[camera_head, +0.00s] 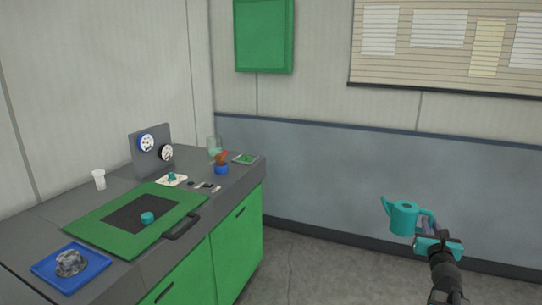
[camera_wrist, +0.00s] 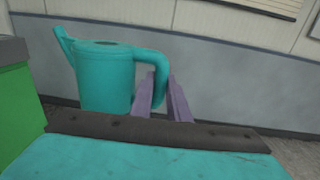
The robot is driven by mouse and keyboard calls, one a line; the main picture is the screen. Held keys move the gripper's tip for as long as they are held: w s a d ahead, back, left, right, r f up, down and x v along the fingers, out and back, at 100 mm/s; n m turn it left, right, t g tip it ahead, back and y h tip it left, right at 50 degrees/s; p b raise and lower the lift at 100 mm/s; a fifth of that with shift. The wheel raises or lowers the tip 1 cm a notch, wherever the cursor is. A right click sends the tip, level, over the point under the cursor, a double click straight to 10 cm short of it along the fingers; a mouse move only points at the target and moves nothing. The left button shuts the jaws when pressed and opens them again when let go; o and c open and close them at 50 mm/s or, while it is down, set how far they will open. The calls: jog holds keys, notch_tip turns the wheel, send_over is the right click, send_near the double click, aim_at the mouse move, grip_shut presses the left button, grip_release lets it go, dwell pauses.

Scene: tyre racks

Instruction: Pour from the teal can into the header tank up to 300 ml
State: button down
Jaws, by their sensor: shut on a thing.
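The teal can (camera_head: 404,218) is held in the air at the right, over the floor and well away from the bench. It looks about upright, with its spout to the left. My gripper (camera_head: 429,226) is shut on its handle. In the wrist view the can (camera_wrist: 104,78) shows its round top and spout, and the purple fingers of my gripper (camera_wrist: 164,98) are at its handle. What the can holds is hidden. A clear vessel (camera_head: 215,144), which looks like the header tank, stands at the bench's back corner. Its marks and level are too small to read.
The grey bench (camera_head: 60,223) has green doors. On it are a green mat (camera_head: 85,222), a blue tray (camera_head: 47,272), a white cup (camera_head: 99,179), a dial panel (camera_head: 147,138) and a blue pot (camera_head: 221,169) near the vessel. Open floor (camera_head: 315,270) lies between bench and can.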

aim_at(399, 231)
jog(key=w+a+f+n+y, duration=0.1)
jog(key=a+y, duration=0.1)
jog(key=a, duration=0.1)
jog(key=w+a+f+n+t+y, duration=0.1)
jog(key=a+y, duration=0.1)
jog(key=a, duration=0.1)
jog(key=w+a+f+n+y, duration=0.1)
jog(key=a+n+y, duration=0.1)
jog(key=a, duration=0.1)
jog(key=shift+w+a+f, duration=0.1)
jog(key=shift+a+f, duration=0.15)
jog(key=shift+a, duration=0.05)
jog(key=s+a+f+n+g+y, duration=0.2)
jog(key=a+n+y, duration=0.2)
jog(key=a, duration=0.4)
jog(key=s+a+f+n+g+y, duration=0.2)
jog(key=s+a+n+y, duration=0.1)
jog(key=a+y, duration=0.3)
jog(key=s+a+f+n+g+y, duration=0.3)
jog(key=a+n+y, duration=0.1)
jog(key=a, duration=0.6)
jog(key=shift+a+n+y, duration=0.3)
jog(key=shift+a+y, duration=0.1)
jog(key=shift+y, duration=0.5)
jog(key=a+r+p, duration=0.1)
jog(key=a, duration=0.6)
jog(key=shift+r, duration=0.1)
